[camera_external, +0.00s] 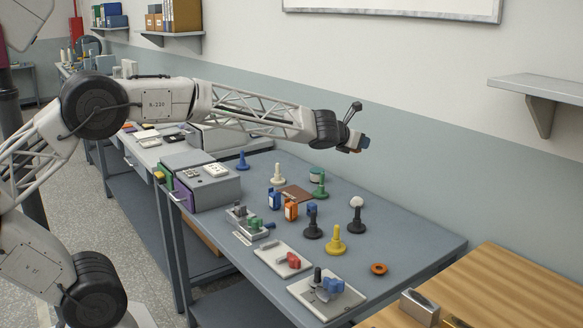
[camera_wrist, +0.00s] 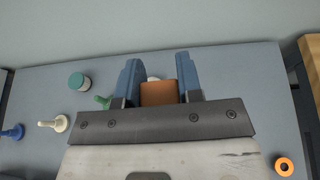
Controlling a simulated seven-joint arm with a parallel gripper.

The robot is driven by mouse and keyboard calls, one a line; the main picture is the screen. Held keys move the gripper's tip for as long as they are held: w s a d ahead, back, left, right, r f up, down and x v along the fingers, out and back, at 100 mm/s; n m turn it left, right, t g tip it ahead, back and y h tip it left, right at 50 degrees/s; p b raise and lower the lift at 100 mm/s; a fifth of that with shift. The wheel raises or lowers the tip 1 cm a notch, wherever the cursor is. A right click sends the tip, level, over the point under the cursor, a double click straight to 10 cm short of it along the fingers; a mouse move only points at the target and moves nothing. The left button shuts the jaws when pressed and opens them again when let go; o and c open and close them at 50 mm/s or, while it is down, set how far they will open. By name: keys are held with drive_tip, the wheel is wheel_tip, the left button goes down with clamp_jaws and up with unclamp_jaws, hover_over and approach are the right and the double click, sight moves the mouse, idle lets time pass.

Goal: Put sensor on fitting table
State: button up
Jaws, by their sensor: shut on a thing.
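My gripper (camera_external: 359,144) is raised above the back part of the blue-grey table (camera_external: 413,238). In the wrist view its two blue fingers (camera_wrist: 158,82) are shut on an orange-brown block (camera_wrist: 158,94), which is clear of the table. Its lower part is hidden by my gripper's dark plate. I cannot tell for sure whether this block is the sensor. A wooden-topped table (camera_external: 510,285) stands at the lower right; no label shows which table is the fitting table.
Blue (camera_external: 274,199) and orange (camera_external: 291,209) small containers stand mid-table. Around them are several pegs, including a yellow one (camera_external: 335,241), a green-lidded jar (camera_external: 316,174) and an orange ring (camera_external: 379,269). Fixture plates (camera_external: 327,295) line the front. A wall shelf (camera_external: 540,88) projects at right.

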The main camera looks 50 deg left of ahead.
drive_tip(key=shift+d+n+y, duration=0.5)
drive_tip(key=shift+n+y, duration=0.2)
drive_tip(key=shift+y, duration=0.1)
drive_tip(key=n+g+y, duration=1.1)
drive_tip(key=n+g, duration=0.2)
drive_tip(key=n, duration=0.3)
hover_over(396, 244)
wheel_tip(396, 244, down, 15)
drive_tip(key=shift+r, duration=0.2)
idle(0.9)
idle(0.4)
drive_tip(key=shift+f, duration=3.1)
drive_tip(key=shift+f, duration=0.15)
